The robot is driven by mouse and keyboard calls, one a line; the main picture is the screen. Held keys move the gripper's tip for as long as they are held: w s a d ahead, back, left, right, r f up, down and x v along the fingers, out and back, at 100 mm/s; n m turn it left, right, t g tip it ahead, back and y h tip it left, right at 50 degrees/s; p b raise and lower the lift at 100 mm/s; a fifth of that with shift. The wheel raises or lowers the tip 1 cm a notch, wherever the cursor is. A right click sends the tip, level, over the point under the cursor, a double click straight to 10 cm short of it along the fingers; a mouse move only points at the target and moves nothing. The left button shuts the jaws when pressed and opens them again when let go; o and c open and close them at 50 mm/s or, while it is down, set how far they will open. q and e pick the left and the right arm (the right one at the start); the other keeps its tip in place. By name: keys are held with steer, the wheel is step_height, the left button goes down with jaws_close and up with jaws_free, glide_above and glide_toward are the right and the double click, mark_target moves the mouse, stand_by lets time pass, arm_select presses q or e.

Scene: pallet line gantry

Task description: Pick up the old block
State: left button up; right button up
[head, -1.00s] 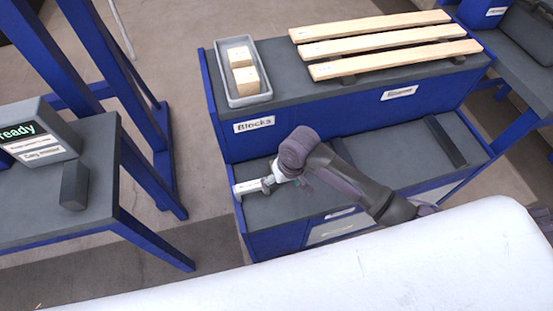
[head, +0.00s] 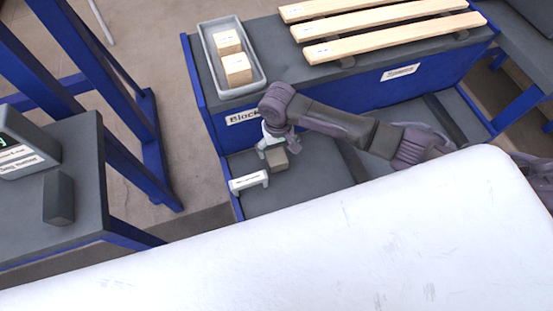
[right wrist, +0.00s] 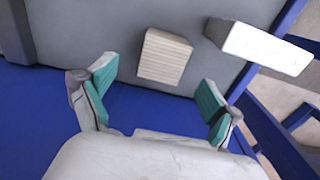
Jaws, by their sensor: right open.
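A small weathered grey-brown block (head: 277,160) sits on the grey lower shelf of the blue bench, next to a white labelled holder (head: 249,181). In the right wrist view the block (right wrist: 165,57) shows a ribbed top and lies just beyond the open fingers, roughly centred between them. My right gripper (head: 271,145) is right beside the block in the head view, open and empty; its green-padded fingers (right wrist: 157,82) are spread wide. I cannot tell its exact height over the shelf. My left gripper is not in view.
A grey bin (head: 259,78) with two clean wooden blocks stands on the upper shelf, beside several pale slats (head: 394,38). The white holder (right wrist: 265,47) is close to the block. A white surface (head: 330,245) fills the foreground.

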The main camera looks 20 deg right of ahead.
mark_target(277, 156)
steer(key=shift+s+f, duration=0.1)
steer(key=shift+f, duration=0.4)
step_height(277, 156, down, 4)
steer(key=shift+a+r+b, duration=0.15)
steer(key=shift+r+b, duration=0.05)
steer(key=shift+b, duration=0.15)
steer(key=shift+f, duration=0.25)
steer(key=shift+c, duration=1.6)
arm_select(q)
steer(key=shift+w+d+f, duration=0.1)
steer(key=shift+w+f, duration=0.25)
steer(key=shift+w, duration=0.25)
arm_select(e)
steer(key=c, duration=0.9)
